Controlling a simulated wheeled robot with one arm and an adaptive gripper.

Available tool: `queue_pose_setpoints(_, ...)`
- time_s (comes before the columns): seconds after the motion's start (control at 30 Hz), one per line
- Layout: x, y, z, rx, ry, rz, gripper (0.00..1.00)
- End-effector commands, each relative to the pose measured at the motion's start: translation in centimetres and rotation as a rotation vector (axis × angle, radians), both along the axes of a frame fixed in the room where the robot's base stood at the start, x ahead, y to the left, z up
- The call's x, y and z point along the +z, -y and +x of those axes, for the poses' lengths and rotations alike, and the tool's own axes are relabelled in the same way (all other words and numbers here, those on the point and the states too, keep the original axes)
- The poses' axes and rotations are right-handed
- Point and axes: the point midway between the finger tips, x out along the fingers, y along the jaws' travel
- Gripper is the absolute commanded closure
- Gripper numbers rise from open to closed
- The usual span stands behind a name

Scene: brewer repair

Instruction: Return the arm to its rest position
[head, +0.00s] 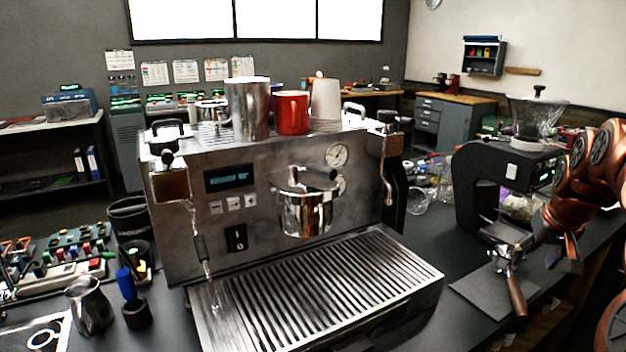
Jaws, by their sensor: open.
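My copper-coloured arm comes in from the right edge. My gripper (564,256) points down beside the grinder (475,185), at the right of the counter. Its dark fingers are apart, with nothing seen between them. A portafilter with a wooden handle (516,290) is left of and below the gripper, by the front of the grinder. A gap shows between the gripper and the handle. The arm partly hides the grinder's right side.
The espresso machine (270,205) fills the middle, with a red mug (291,113) and metal cups on top. Glass jars (420,190) stand between machine and grinder. A dark mat (480,300) lies below the portafilter. Pitcher (90,305) and tamper (133,300) stand left.

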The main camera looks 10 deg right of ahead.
Motion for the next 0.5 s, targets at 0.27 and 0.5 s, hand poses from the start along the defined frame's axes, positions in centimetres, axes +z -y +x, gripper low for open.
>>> queue_pose_setpoints(0.27, 0.1, -8.6, 1.3, 0.123, -0.048, 0.037, 0.40)
queue_pose_setpoints(0.5, -1.0, -21.2, -1.0, 0.286, -0.153, 0.084, 0.40)
